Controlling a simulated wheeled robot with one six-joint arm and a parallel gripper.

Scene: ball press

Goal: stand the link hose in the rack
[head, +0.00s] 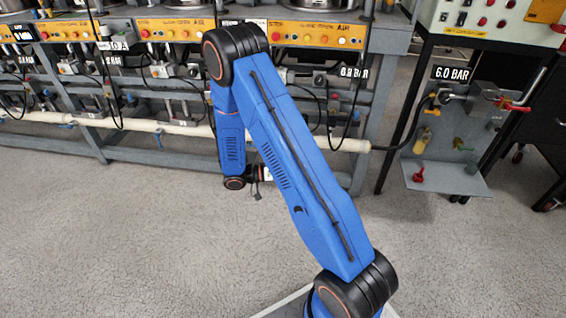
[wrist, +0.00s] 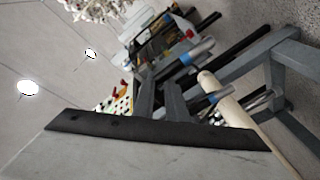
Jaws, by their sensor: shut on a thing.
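My gripper (head: 258,188) is in the head view at the end of my blue arm, low in front of the bench and small. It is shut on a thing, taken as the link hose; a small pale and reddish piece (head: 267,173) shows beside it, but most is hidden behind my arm. I cannot make out the full hose or its ends. No rack is clearly identifiable. In the wrist view a large pale grey slab with a dark edge (wrist: 150,132) fills the bottom; I cannot tell what it is.
A cream pipe (head: 190,128) runs along the bench front; it also shows in the wrist view (wrist: 225,98). A panel with a shelf (head: 445,178) and red and yellow fittings stands at right, with a black hose (head: 405,138) leading to it. The floor in front is clear.

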